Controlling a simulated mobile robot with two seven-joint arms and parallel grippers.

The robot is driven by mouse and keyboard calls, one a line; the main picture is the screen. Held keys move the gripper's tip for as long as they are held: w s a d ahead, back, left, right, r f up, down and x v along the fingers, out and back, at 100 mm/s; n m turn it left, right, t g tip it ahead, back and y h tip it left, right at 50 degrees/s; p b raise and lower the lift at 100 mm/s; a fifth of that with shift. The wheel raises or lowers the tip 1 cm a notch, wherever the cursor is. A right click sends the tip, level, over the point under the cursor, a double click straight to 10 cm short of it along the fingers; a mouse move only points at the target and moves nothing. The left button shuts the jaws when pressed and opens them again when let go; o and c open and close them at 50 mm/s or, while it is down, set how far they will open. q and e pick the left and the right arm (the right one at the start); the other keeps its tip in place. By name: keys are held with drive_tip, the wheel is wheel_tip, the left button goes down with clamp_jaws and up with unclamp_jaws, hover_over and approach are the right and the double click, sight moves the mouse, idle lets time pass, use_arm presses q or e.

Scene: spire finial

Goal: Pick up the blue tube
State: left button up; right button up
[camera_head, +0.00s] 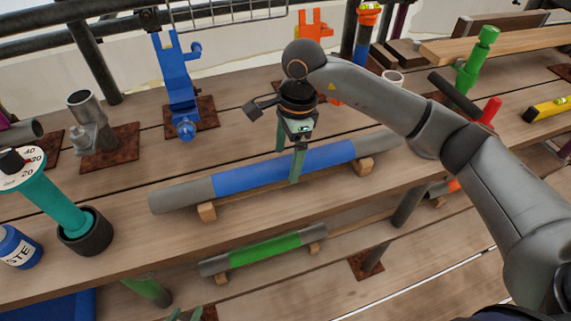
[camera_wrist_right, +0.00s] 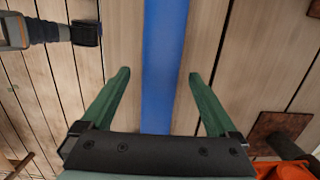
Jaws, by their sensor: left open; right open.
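The blue tube (camera_head: 240,178) is a long pipe with a blue middle and grey ends. It lies across two small wooden blocks on the upper shelf in the head view. My right gripper (camera_head: 287,167) comes down over its blue part, right of the middle. In the wrist view the tube (camera_wrist_right: 165,60) runs between the two green fingers of the right gripper (camera_wrist_right: 158,75), with a gap on each side. The right gripper is open and does not hold it.
A similar green tube (camera_head: 265,248) rests on blocks on the lower shelf. A blue clamp-like tool (camera_head: 178,85) and a metal cylinder (camera_head: 82,108) stand behind. A teal handle in a black cup (camera_head: 84,232) stands at left. Green and red tools (camera_head: 478,60) stand at right.

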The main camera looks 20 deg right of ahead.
drive_tip(key=shift+a+f, duration=0.1)
drive_tip(key=shift+f, duration=0.65)
clamp_jaws()
idle(0.4)
drive_tip(key=shift+r, duration=0.15)
